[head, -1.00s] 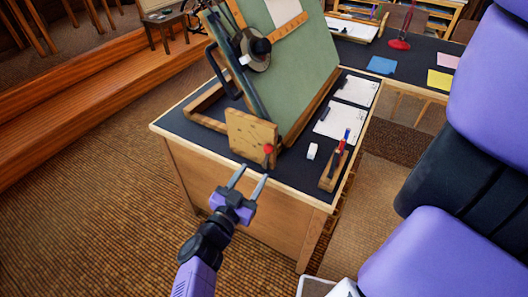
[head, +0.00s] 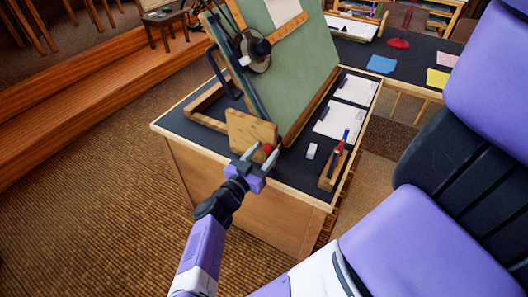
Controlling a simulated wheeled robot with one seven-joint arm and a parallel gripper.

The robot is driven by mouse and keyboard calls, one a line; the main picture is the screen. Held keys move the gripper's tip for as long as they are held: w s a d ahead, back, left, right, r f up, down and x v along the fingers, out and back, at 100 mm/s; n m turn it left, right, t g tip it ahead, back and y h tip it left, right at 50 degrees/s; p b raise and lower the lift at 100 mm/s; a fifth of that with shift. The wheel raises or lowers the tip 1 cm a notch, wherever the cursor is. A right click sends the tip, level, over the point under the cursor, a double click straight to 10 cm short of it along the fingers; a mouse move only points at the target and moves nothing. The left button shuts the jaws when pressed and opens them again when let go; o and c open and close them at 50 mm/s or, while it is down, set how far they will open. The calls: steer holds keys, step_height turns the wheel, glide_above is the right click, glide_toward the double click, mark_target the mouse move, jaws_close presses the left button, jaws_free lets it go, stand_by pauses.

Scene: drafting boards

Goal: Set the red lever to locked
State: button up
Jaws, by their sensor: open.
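The red lever's round knob (head: 268,148) shows at the lower right of the upright wooden plate (head: 246,130), at the front of the tilted drafting board. My gripper (head: 265,151) is open, its two fingertips at the plate's lower right. In the picture the red knob lies between the fingertips; I cannot tell whether they touch it. The lever's shaft is mostly hidden or too small to make out, and I can read no locked mark.
The green drafting board (head: 292,70) rises behind the plate on the dark desk (head: 292,170). A white eraser (head: 311,151) and a wooden pen holder (head: 332,171) sit to the right. Paper sheets (head: 340,122) lie farther back. Open floor lies left of the desk.

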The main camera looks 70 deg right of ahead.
jaws_close()
stand_by(1.4)
